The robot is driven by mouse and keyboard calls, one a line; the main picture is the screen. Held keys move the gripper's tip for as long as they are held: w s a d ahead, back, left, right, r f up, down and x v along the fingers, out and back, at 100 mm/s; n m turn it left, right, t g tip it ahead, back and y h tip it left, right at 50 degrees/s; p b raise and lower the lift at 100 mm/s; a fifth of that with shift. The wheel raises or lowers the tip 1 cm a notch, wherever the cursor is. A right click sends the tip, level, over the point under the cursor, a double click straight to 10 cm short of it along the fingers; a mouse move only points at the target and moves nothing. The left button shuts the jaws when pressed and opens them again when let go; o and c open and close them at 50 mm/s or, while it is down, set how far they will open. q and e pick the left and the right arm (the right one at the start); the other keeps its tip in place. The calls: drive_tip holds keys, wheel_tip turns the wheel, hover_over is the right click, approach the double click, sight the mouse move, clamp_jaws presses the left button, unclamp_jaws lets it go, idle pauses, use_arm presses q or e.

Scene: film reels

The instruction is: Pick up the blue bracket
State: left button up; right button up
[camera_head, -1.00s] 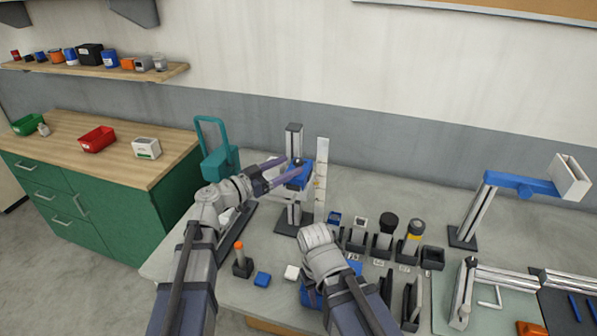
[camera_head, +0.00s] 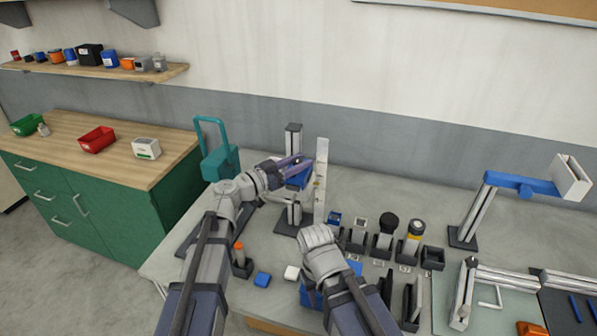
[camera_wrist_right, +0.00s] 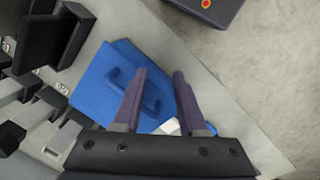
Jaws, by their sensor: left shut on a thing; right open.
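A blue U-shaped bracket (camera_wrist_right: 150,98) lies on a lighter blue flat surface (camera_wrist_right: 98,72) in the right wrist view. My right gripper (camera_wrist_right: 163,72) is open, and part of the bracket shows between its fingers. A blue carriage (camera_head: 299,181) sits on an upright metal stand (camera_head: 293,140). My left gripper (camera_head: 296,162) is shut at the top of this carriage, seemingly on its dark knob. The exact contact is hard to see.
A white ruler-like strip (camera_head: 321,180) stands beside the stand. Several dark holders (camera_head: 382,245) with parts line the bench to the right.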

use_arm(q)
clamp_jaws()
drive_tip(key=shift+r, duration=0.15)
idle(0.4)
wheel_tip(320, 180, up, 18)
drive_tip(key=p, duration=1.8)
